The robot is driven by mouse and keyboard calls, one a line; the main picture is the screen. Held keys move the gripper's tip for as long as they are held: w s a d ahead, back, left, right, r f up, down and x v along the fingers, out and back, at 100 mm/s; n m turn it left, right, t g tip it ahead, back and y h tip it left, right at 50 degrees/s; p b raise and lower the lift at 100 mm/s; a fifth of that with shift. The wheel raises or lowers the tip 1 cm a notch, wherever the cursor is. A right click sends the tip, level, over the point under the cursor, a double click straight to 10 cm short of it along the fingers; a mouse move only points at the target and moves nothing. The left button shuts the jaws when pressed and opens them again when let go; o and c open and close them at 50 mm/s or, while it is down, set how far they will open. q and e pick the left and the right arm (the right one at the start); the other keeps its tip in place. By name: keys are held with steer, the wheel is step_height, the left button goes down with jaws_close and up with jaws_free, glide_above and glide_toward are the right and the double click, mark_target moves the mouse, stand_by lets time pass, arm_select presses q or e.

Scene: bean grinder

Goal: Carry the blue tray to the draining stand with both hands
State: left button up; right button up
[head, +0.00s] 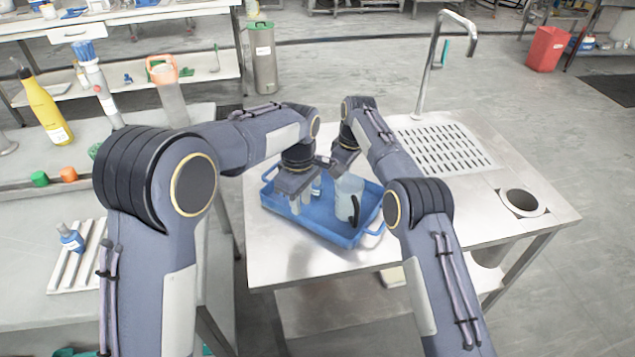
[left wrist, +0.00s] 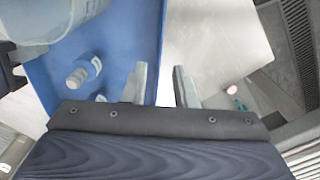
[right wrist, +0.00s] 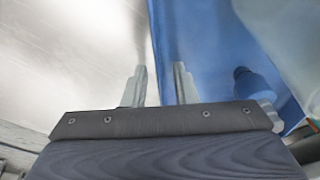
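The blue tray (head: 330,226) lies on the steel table and holds a translucent jug (head: 348,195) and a small bottle (head: 316,186). The bottle (left wrist: 83,70) also shows in the left wrist view. My left gripper (head: 296,205) points down at the near left part of the tray. Its open fingers (left wrist: 163,84) stand on either side of the line of the tray's edge. My right gripper (head: 327,163) is at the tray's far side, and its fingers (right wrist: 159,84) are apart near the tray's edge. Contact with the tray cannot be told. The slotted draining stand (head: 440,148) is at right.
A tall tap (head: 438,60) rises behind the slotted area. A round hole (head: 522,203) is in the table at right. Bare steel (head: 420,255) lies between the tray and the hole. A side bench (head: 25,220) with bottles stands at left.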

steer(key=shift+r, duration=0.15)
steer(key=r, duration=0.4)
steer(key=d+r, duration=0.1)
steer(key=r, duration=0.2)
steer(key=shift+s, duration=0.3)
arm_select(q)
step_height(320, 180, up, 6)
steer(key=shift+f, duration=0.15)
